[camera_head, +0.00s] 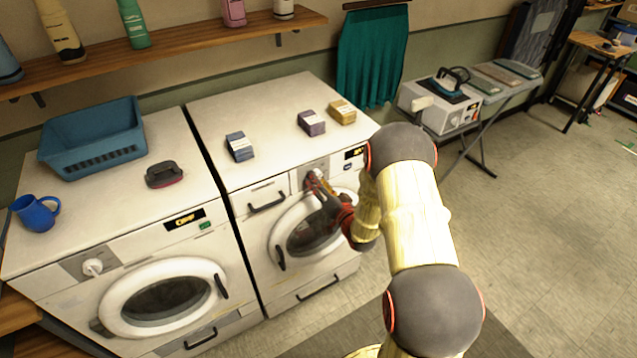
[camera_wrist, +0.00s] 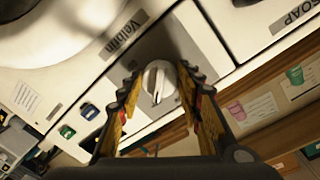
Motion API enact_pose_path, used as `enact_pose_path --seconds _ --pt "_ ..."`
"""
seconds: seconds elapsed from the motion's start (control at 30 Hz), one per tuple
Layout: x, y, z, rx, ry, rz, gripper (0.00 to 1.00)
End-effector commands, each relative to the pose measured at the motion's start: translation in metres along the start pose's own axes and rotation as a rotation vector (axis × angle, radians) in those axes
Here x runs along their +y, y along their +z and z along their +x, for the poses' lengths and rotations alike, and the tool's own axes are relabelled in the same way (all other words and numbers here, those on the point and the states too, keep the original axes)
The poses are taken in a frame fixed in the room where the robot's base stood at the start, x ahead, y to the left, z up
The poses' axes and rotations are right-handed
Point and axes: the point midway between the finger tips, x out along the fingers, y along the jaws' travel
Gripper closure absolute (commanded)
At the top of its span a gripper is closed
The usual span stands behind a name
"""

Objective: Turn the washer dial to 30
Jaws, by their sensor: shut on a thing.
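The washer (camera_head: 300,265) is the white front-loader on the right, with a drawer (camera_head: 262,192) and a round door. Its dial (camera_wrist: 158,82) is a white round knob with a raised grip bar, on a grey panel in the wrist view. My gripper (camera_head: 316,180) reaches the panel from the front right; its fingers hide most of the dial in the head view. In the wrist view my gripper (camera_wrist: 158,76) is shut on the dial, one finger at each side. The bar lies nearly upright in that picture. No number marks are readable around it.
A second machine (camera_head: 165,240) with its own knob (camera_head: 93,267) stands at left. A blue basket (camera_head: 93,140), a dark red-edged brush (camera_head: 164,174) and a blue mug (camera_head: 36,213) are on it. Several small boxes (camera_head: 239,146) lie on the washer. Floor is free at right.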

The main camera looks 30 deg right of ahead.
Motion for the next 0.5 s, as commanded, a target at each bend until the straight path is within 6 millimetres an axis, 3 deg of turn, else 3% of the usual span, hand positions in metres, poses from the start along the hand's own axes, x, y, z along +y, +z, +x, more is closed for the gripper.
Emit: enact_pose_path --seconds 0.43,0.47,0.5 --pt "0.0004 0.0 -0.0001 -0.001 0.001 0.011 0.9" --pt "0.0004 0.0 -0.0001 -0.001 0.001 0.011 0.63" --pt "0.0004 0.0 -0.0001 -0.001 0.001 0.01 0.61"
